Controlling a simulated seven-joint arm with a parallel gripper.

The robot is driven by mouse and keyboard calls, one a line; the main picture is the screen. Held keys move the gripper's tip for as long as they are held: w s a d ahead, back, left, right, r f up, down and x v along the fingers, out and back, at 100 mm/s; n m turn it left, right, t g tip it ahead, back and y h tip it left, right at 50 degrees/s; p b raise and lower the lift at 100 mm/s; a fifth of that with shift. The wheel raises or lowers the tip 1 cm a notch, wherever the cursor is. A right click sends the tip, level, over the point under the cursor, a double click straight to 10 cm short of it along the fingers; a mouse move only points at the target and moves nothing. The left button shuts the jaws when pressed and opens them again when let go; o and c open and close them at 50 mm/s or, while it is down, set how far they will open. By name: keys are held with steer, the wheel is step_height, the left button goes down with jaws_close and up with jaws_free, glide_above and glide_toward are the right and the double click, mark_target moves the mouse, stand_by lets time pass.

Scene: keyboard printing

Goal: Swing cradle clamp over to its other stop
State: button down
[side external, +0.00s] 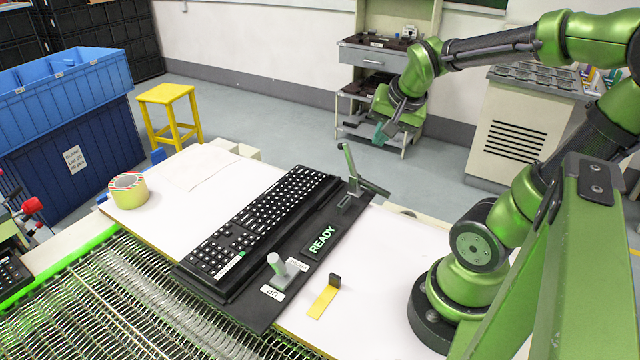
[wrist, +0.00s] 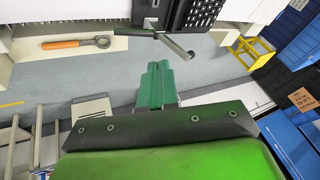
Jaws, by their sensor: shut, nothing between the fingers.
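The black keyboard (side external: 262,222) lies in a dark cradle (side external: 310,215) on the white table. A clamp (side external: 352,190) sits at the cradle's far end, with a green handle standing up and a grey bar reaching out to the right. The clamp also shows in the wrist view (wrist: 176,43), beyond my fingertips. My gripper (side external: 381,134) is shut and empty, above and beyond the clamp and apart from it. Its green fingers (wrist: 158,72) point toward the clamp in the wrist view. The cradle's panel (side external: 321,240) reads READY.
A short grey lever (side external: 278,266) with white labels, one reading UP, stands on the cradle's near end. A yellow strip with a dark block (side external: 325,298) lies beside it. A tape roll (side external: 128,190) is at the left. An orange-handled tool (wrist: 75,44) shows in the wrist view.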

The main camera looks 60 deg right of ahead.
steer(key=w+d+f+m, duration=0.1)
steer(key=w+d+f, duration=0.1)
steer(key=f, duration=0.1)
steer(key=w+d+f+m, duration=0.1)
steer(key=w+d+f, duration=0.1)
steer(key=f, duration=0.1)
steer(key=w+d+f+h, duration=0.1)
steer(key=w+d+f, duration=0.1)
steer(key=f, duration=0.1)
steer(key=shift+w+d+f+m, duration=0.1)
steer(key=shift+w+m, duration=0.2)
steer(key=shift+m, duration=0.1)
steer(key=shift+w+f, duration=0.1)
steer(key=shift+w, duration=0.4)
steer(key=shift+w, duration=0.1)
